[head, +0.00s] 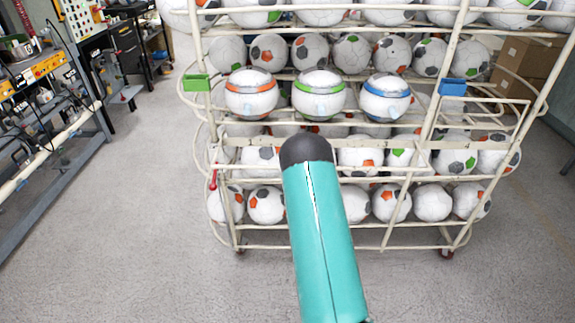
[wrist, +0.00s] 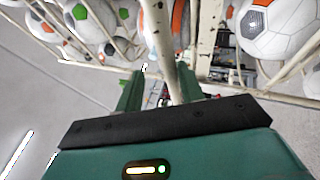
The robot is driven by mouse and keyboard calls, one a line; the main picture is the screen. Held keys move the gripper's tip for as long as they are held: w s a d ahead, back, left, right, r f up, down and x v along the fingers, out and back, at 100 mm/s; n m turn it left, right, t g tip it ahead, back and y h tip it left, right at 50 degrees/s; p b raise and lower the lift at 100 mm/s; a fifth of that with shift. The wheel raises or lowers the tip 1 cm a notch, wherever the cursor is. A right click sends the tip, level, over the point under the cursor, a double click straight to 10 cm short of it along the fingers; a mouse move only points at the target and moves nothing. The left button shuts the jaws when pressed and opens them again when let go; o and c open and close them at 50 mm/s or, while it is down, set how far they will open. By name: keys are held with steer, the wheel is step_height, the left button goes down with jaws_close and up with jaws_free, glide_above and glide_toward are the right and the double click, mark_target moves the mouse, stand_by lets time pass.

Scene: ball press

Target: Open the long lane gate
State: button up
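A white wire rack (head: 447,60) holds several rows of patterned balls in the head view. Long white rails (head: 400,180) run across its lower rows, and a white wire frame (head: 500,101) juts out at its right; I cannot tell which part is the long lane gate. A red handle (head: 213,180) sits at the rack's left side. My teal arm with a dark rounded joint covers the rack's lower middle. In the wrist view my gripper (wrist: 160,85) has its two green fingers apart. A white bar (wrist: 158,38) passes between or just beyond them; contact is unclear.
Three balls with orange (head: 251,93), green (head: 319,94) and blue (head: 385,97) bands stand in the middle row. A green block (head: 196,82) and a blue block (head: 452,87) flank them. Grey floor (head: 130,235) is clear at left, before a workbench (head: 45,110). Cardboard boxes (head: 528,58) stand behind right.

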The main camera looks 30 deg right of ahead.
steer(key=s+f, duration=0.4)
steer(key=f, duration=0.1)
steer(key=shift+d+f, duration=0.3)
steer(key=shift+f, duration=0.1)
stand_by(0.3)
stand_by(0.4)
steer(key=v, duration=1.3)
steer(key=shift+s+f, duration=0.2)
steer(key=shift+s, duration=0.05)
steer(key=shift+a, duration=0.1)
